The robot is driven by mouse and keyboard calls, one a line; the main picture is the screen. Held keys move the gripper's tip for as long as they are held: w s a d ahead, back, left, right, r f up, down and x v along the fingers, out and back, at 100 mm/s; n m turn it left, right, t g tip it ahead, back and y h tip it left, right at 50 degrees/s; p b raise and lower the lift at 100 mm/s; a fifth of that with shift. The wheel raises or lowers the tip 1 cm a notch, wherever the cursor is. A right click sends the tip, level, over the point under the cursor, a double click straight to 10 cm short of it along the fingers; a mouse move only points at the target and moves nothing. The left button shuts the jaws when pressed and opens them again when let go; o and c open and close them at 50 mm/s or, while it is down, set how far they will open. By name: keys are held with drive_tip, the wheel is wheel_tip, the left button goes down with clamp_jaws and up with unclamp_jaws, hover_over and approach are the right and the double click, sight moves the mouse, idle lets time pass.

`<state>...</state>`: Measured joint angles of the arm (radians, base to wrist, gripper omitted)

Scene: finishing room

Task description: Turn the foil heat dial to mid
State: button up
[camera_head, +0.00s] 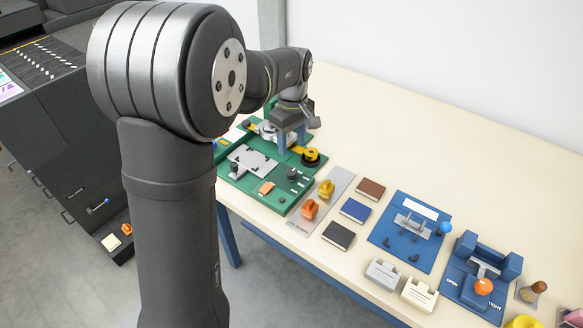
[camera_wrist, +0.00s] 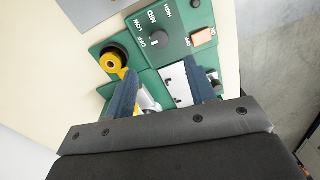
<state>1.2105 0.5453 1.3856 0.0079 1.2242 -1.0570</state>
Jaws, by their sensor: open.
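The foil heat dial is a black round knob (camera_wrist: 159,38) on a dark green panel, with OFF, LOW, MID and HIGH printed around it. A small pale mark on its side faces toward the OFF label; the picture is small. The dial also shows in the head view (camera_head: 291,173). My gripper (camera_wrist: 160,82) is open and empty, its two dark blue fingers apart. The dial appears between and beyond the fingertips in the wrist view, not touched. In the head view my gripper (camera_head: 292,142) is over the far part of the green machine (camera_head: 236,178).
A grey plate (camera_head: 252,160) lies on the machine. Orange and yellow blocks, books, a blue jig (camera_head: 380,232) and a blue clamp stand further right on the table.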

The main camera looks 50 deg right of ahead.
sight(291, 171)
wheel_tip(291, 171, down, 10)
drive_tip(key=shift+f, duration=0.2)
drive_tip(key=c, duration=1)
